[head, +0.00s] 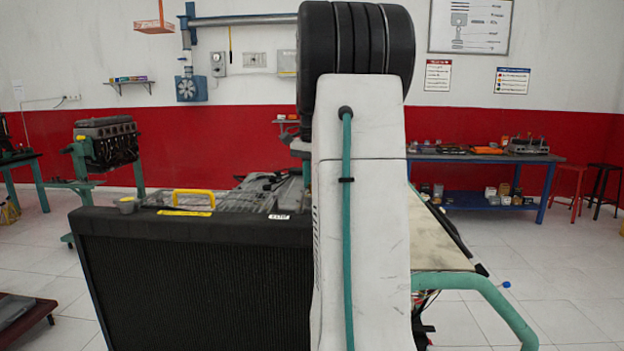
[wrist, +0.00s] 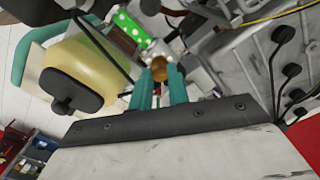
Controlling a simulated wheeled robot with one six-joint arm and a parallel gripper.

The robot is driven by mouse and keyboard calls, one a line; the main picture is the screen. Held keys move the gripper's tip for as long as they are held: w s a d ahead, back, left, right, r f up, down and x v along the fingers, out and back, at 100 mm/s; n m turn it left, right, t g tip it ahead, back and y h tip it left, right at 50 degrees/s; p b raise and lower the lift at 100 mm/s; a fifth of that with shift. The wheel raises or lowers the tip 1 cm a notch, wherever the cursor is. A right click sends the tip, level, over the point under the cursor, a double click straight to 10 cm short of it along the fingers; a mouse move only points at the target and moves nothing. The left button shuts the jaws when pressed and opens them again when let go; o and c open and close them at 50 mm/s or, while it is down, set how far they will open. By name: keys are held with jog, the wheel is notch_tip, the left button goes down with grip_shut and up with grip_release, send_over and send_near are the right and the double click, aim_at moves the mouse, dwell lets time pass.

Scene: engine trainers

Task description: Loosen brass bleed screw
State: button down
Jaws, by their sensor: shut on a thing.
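In the wrist view, my gripper (wrist: 160,80) has its two teal fingers closed around a small brass-coloured piece, the brass bleed screw (wrist: 159,69). The screw shows between the fingertips, with pale metal around it. Its thread and seat are hidden by the fingers. In the head view, my own arm stands in front, and the gripper and screw are hidden behind it.
In the wrist view, a yellowish tank with a black cap (wrist: 70,92) is close on the left, and a grey engine cover with black leads (wrist: 255,65) is on the right. In the head view, a black radiator (head: 190,280) stands in front of the engine.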

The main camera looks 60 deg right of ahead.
jog(key=n, duration=1.2)
jog(key=shift+w, duration=0.1)
jog(key=n, duration=1.2)
dwell(0.3)
jog(key=c, duration=1.3)
grip_release()
jog(key=shift+c, duration=0.2)
jog(key=shift+r, duration=0.1)
notch_tip(320, 180, up, 8)
jog(key=shift+a+f, duration=0.1)
jog(key=shift+f, duration=0.05)
